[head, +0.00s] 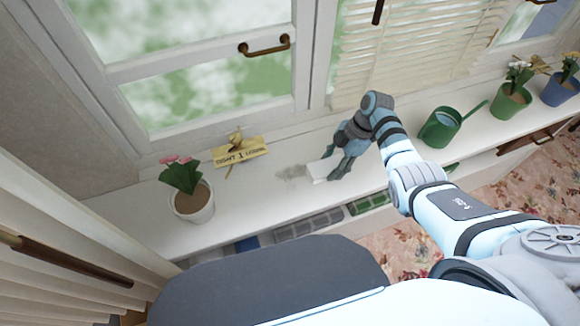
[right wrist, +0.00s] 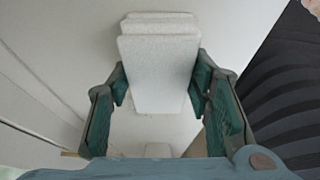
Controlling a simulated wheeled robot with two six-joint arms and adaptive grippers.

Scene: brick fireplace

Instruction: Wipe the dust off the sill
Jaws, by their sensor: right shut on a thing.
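The white sill (head: 255,205) runs below the window. A grey dust patch (head: 292,171) lies on it, left of my right gripper. My right gripper (head: 334,169) is low over the sill, with a white block-like wiping pad (head: 319,171) at its fingertips. In the right wrist view the pad (right wrist: 158,72) sits between the two fingers of the gripper (right wrist: 160,88), which is shut on it. The pad's edge is close beside the dust; I cannot tell whether it presses on the sill. My left gripper is not in view.
A white pot with pink flowers (head: 192,203) and a yellow sign (head: 240,152) with a small bird figure stand left of the dust. A green watering can (head: 440,128), a green flowerpot (head: 509,103) and a blue flowerpot (head: 560,88) stand to the right. Window frame is behind.

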